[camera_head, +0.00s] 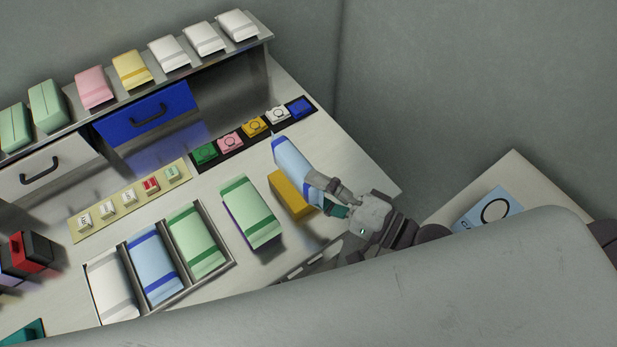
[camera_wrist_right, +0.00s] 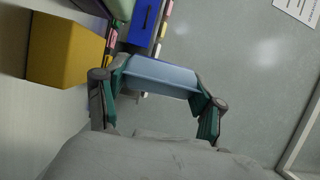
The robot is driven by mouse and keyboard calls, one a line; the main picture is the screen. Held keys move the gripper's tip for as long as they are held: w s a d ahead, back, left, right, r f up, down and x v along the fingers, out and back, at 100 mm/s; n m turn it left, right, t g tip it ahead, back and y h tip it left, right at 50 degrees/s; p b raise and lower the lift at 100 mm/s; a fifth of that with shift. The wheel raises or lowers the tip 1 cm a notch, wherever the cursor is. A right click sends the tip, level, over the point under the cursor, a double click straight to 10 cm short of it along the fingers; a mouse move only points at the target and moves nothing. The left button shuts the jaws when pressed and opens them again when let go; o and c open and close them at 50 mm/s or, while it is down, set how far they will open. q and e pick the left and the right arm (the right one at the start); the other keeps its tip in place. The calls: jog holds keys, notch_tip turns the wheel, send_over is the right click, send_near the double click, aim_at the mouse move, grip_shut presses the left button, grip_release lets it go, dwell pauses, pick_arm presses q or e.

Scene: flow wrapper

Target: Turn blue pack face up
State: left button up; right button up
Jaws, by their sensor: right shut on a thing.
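The blue pack (camera_head: 292,160), light blue with a darker blue band at its far end, is held above the table beside a yellow block (camera_head: 288,197). My right gripper (camera_head: 336,199) is shut on its near end. In the right wrist view the blue pack (camera_wrist_right: 160,76) lies across between the two fingers of the right gripper (camera_wrist_right: 157,98). I cannot tell which face of it points up. Another blue pack (camera_head: 155,265) lies in the middle compartment of a metal tray (camera_head: 229,262). My left gripper is not in view.
A green pack (camera_head: 250,212) lies on the table between the tray and the yellow block. A dark strip with several coloured buttons (camera_head: 230,141) runs behind. A shelf (camera_head: 268,38) with several packs stands at the back. A grey wall rises on the right.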

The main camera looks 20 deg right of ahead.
jog(key=shift+s+d+f+h, duration=0.1)
jog(key=shift+d+f+h, duration=0.2)
jog(key=shift+f, duration=0.1)
notch_tip(320, 180, down, 5)
jog(key=b, duration=0.4)
jog(key=shift+r, duration=0.1)
jog(key=shift+f+b, duration=0.3)
jog(key=shift+b, duration=0.3)
jog(key=shift+f, duration=0.15)
jog(key=o, duration=1.2)
jog(key=shift+o, duration=0.2)
